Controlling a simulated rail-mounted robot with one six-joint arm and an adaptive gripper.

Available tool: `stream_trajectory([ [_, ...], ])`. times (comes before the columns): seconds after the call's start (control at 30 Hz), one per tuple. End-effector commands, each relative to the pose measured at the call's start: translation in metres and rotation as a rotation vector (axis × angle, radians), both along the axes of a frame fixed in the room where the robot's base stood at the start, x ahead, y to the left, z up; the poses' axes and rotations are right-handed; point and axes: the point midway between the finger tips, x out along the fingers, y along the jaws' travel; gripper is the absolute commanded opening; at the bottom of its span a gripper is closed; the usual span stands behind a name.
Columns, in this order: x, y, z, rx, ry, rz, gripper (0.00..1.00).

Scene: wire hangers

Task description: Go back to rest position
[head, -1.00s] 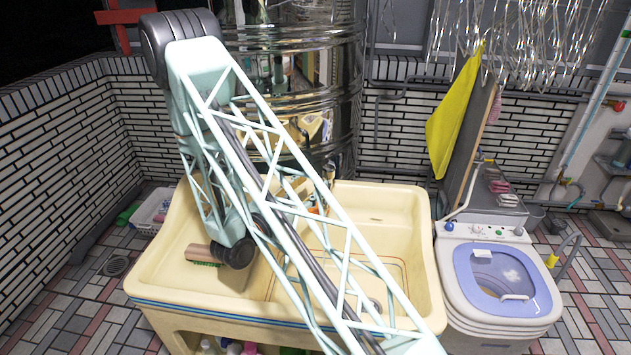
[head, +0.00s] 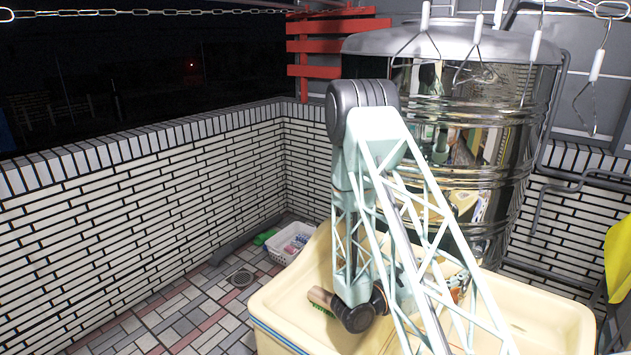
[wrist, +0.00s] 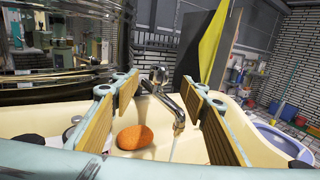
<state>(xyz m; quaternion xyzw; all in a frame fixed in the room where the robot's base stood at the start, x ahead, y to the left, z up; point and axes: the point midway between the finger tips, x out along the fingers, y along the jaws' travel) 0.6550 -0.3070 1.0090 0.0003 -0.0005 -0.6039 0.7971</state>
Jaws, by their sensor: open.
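My gripper (wrist: 160,105) is open in the wrist view. Its two fingers with wood-coloured pads stand wide apart, with nothing held between them. It is over the cream sink (wrist: 240,160), facing the metal tap (wrist: 165,88). An orange oval object (wrist: 143,137) shows between the fingers, lower and beyond them. Wire hangers (head: 475,65) with white necks hang from a chain at the top right of the head view.
A shiny metal tank (head: 510,130) stands behind the sink. A wooden brush (head: 321,299) lies at the sink's left side. A white basket (head: 290,243) sits on the floor by the tiled wall (head: 150,190). A yellow cloth (head: 619,260) is at the right edge.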

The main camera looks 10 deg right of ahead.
Motion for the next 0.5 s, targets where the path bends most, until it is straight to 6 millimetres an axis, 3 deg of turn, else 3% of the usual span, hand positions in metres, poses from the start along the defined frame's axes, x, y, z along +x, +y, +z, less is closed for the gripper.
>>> stream_trajectory([
  [0.27, -0.008, -0.003, 0.016, 0.008, -0.022, -0.034, 0.4],
  [0.5, -0.03, -0.009, 0.049, 0.028, -0.07, -0.115, 0.4],
])
